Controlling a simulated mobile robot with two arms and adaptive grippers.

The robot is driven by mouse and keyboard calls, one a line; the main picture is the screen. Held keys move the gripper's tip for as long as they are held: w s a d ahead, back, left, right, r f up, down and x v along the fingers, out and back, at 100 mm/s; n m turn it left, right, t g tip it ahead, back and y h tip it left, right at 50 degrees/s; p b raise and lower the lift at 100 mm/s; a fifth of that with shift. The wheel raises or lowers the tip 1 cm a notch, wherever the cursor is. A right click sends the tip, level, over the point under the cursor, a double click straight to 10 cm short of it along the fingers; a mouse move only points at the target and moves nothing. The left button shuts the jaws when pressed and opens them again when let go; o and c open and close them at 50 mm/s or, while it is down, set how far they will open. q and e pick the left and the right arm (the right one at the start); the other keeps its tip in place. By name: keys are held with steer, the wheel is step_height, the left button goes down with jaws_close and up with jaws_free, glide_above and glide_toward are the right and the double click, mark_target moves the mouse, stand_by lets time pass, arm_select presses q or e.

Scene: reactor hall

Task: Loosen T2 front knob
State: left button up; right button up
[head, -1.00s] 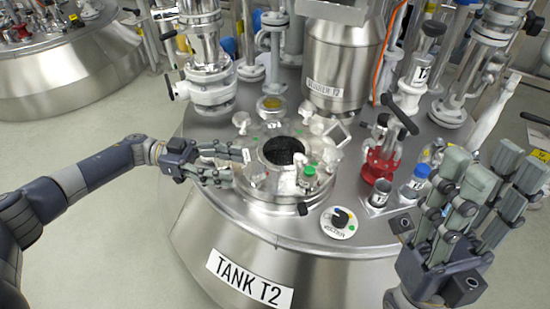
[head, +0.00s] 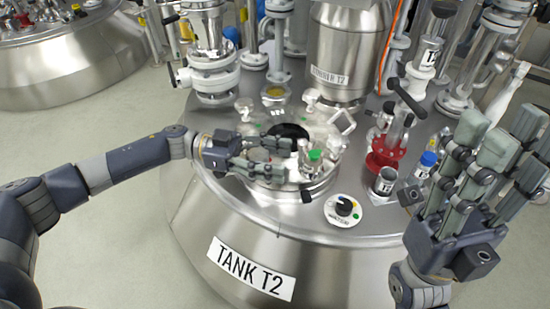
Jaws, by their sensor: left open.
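My right gripper (head: 512,135) is open and empty at the right.
A round white dial (head: 343,209) with a black knob sits on the tank's front edge. A red valve (head: 384,155), a metal cup (head: 385,181) and a blue-capped bottle (head: 427,162) stand right of the hatch. Steel vessels and pipes crowd the back.

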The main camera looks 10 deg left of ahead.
arm_select(q)
steer(key=c, duration=0.9)
steer(key=shift+c, duration=0.2)
steer(key=shift+w+t+p, duration=0.1)
steer(key=shift+t+p, duration=0.2)
steer(key=shift+p, duration=0.05)
steer(key=shift+c, duration=0.6)
steer(key=shift+r+n, duration=0.1)
steer(key=shift+n, duration=0.2)
